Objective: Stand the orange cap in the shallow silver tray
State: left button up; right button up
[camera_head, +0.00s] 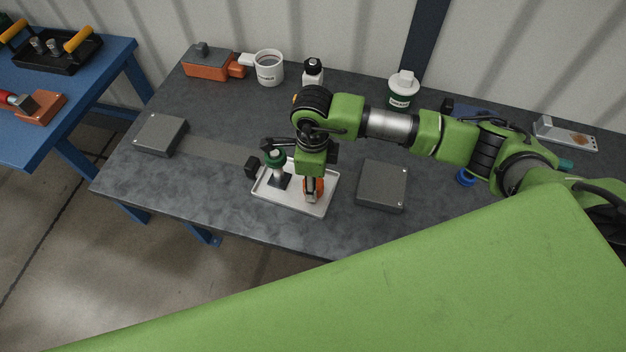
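The shallow silver tray (292,205) lies on the dark table, a little left of the picture's middle. My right gripper (313,191) points down over its right part. The orange cap (320,186) is at the fingers, low over or on the tray floor. A grey finger covers part of the cap, and the far finger is hidden. I cannot tell whether the fingers grip the cap or whether it touches the tray. A dark-green-topped coupler part (274,158) stands in the tray's left part. My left gripper is not in view.
Grey flat boxes stand right (383,186) and left (160,134) of the tray. A white mug (268,68), a black-capped bottle (313,73) and a white-lidded jar (403,88) stand behind. A blue ring (466,177) lies under my arm.

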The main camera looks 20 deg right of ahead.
jog(key=shift+f, duration=0.1)
jog(key=shift+f, duration=0.15)
jog(key=o, duration=1.1)
jog(key=shift+c, duration=0.2)
jog(key=shift+r, duration=0.35)
notch_tip(320, 180, up, 12)
jog(key=b, duration=0.1)
jog(key=shift+f, duration=0.15)
